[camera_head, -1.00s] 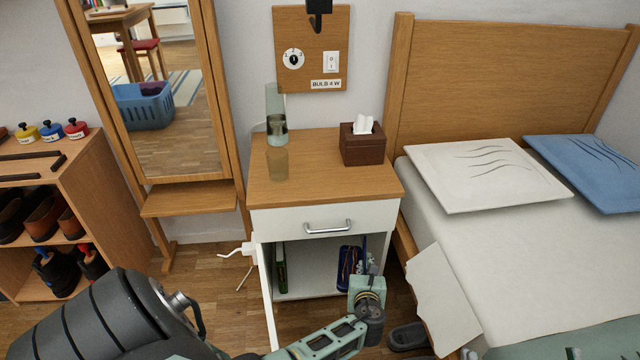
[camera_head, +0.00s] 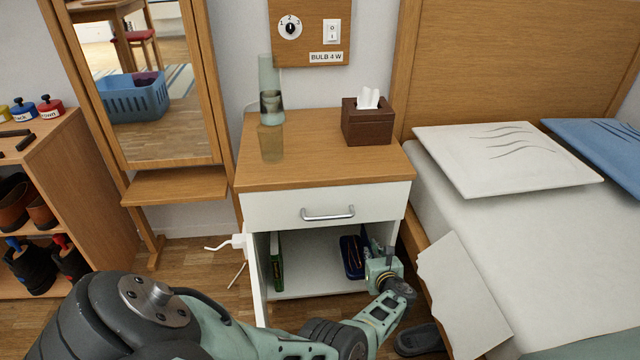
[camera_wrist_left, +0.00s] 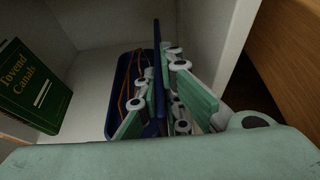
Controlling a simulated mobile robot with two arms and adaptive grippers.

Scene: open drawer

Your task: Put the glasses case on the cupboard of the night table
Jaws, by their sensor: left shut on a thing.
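The night table (camera_head: 322,207) has an open lower cupboard (camera_head: 312,268). A dark blue glasses case (camera_head: 350,257) stands inside at the right, on the cupboard floor. In the left wrist view the case (camera_wrist_left: 120,100) looks open, with brown-orange lines inside and a thin blue upright panel, seemingly its lid, at its right. My left gripper (camera_head: 375,258) reaches into the right side of the cupboard opening. In the left wrist view its fingers (camera_wrist_left: 160,112) straddle the blue panel and are shut on it. The fingers hide part of the case. My right gripper is not in view.
A green book (camera_wrist_left: 35,88) stands at the cupboard's left; its white door is swung open. A tissue box (camera_head: 367,122) and a lamp (camera_head: 270,105) are on the table top. The bed (camera_head: 500,240) is close at right. Dark slippers (camera_head: 420,338) lie on the floor.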

